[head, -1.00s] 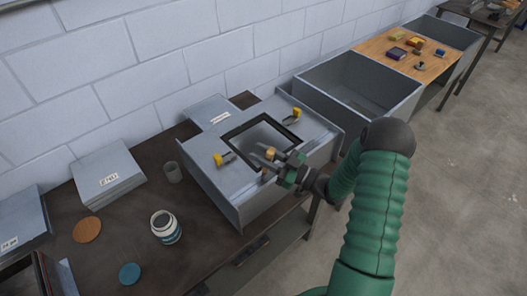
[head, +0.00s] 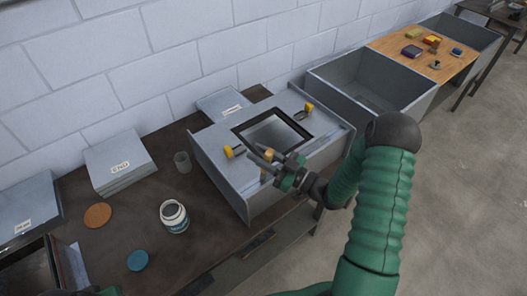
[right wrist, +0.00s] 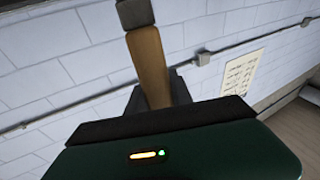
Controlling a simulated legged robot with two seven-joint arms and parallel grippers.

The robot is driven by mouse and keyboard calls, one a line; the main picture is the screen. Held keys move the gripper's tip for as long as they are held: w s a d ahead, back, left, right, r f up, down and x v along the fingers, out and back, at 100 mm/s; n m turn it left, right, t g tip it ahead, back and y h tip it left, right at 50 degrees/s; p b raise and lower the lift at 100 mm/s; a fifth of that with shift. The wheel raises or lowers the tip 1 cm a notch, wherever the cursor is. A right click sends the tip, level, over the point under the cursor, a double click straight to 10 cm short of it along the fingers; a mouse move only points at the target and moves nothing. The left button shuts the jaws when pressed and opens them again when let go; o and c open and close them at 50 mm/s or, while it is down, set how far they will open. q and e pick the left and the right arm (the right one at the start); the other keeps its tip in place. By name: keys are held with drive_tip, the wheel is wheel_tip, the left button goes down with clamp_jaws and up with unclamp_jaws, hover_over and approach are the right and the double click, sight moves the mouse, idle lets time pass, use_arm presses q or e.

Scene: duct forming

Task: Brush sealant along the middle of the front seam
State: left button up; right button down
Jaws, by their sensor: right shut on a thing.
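The grey sheet-metal duct (head: 219,173) stands on the dark bench, with a black-framed square opening in its top. Its front seam is hard to make out behind my gripper. My right gripper (head: 285,172) is over the duct's front edge and shut on a brush (head: 264,152). In the right wrist view the brush (right wrist: 148,62) shows a wooden handle with a dark grey end, pointing up. I cannot tell whether the brush touches the duct. An open white and blue jar (head: 174,217) stands left of the duct.
Yellow-handled clamps (head: 233,151) (head: 305,111) sit on the duct top. An open grey duct box (head: 398,108) stands at right.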

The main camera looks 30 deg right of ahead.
drive_tip(key=shift+d+r, duration=0.1)
idle(0.3)
drive_tip(key=d, duration=0.2)
drive_tip(key=shift+w+d+b, duration=0.1)
drive_tip(key=shift+d+b, duration=0.2)
drive_tip(key=shift+w+d, duration=0.1)
drive_tip(key=shift+d, duration=1.25)
